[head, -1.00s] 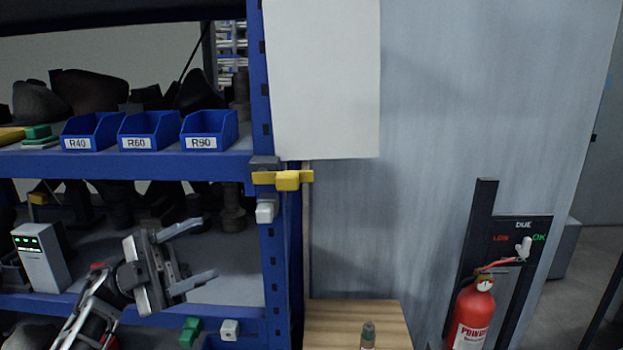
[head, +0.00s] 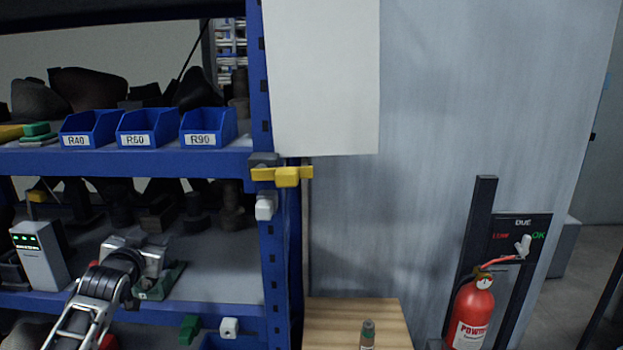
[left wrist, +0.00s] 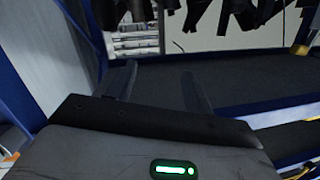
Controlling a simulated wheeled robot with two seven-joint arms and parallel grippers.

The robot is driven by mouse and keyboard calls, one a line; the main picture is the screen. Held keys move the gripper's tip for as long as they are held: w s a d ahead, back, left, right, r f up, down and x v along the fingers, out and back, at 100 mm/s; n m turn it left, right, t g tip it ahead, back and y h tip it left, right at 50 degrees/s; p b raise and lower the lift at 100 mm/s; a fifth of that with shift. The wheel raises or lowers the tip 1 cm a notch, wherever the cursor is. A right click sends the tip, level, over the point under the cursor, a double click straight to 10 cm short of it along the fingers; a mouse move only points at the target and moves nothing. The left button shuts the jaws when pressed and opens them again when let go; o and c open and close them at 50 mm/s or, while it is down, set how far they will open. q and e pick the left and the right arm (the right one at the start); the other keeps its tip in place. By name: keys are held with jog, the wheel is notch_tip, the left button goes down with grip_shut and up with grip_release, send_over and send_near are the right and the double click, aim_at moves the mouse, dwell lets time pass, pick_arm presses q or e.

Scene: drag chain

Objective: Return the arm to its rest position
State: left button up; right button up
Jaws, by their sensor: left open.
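My left gripper (head: 152,262) is in front of the lower bay of the blue shelf rack at the left of the head view, with its arm coming up from the bottom left. Its fingertips are hidden there. In the left wrist view the two fingers of the left gripper (left wrist: 159,72) stand apart with nothing between them, over a dark shelf surface. A small dark piece with green edges (head: 168,286) shows just beyond the gripper; I cannot tell what it is or whether they touch. My right gripper is not in view.
The blue rack (head: 170,160) holds blue bins (head: 208,130) above. A pale device with green lights (head: 38,255) stands left of my gripper. A yellow-grey latch (head: 287,176) sits on the post. A wooden surface (head: 350,312) and fire extinguisher (head: 472,315) are right.

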pick_arm(q)
jog(key=s+d+f+m+g+h, duration=0.1)
jog(key=s+d+f+h, duration=0.1)
jog(key=s+d+f, duration=0.55)
jog(key=s+d+f+g+h, duration=0.2)
jog(key=s+d+f, duration=0.3)
jog(key=s+f, duration=0.5)
jog(key=s+d+f+g, duration=0.1)
jog(key=s+d, duration=0.3)
jog(key=s, duration=0.6)
jog(key=s+d+f+g+h, duration=0.1)
jog(key=s+d+f, duration=0.2)
jog(key=s, duration=0.7)
jog(key=shift+d+n+h, duration=0.3)
jog(key=shift+d+n, duration=0.1)
jog(key=shift+d, duration=0.25)
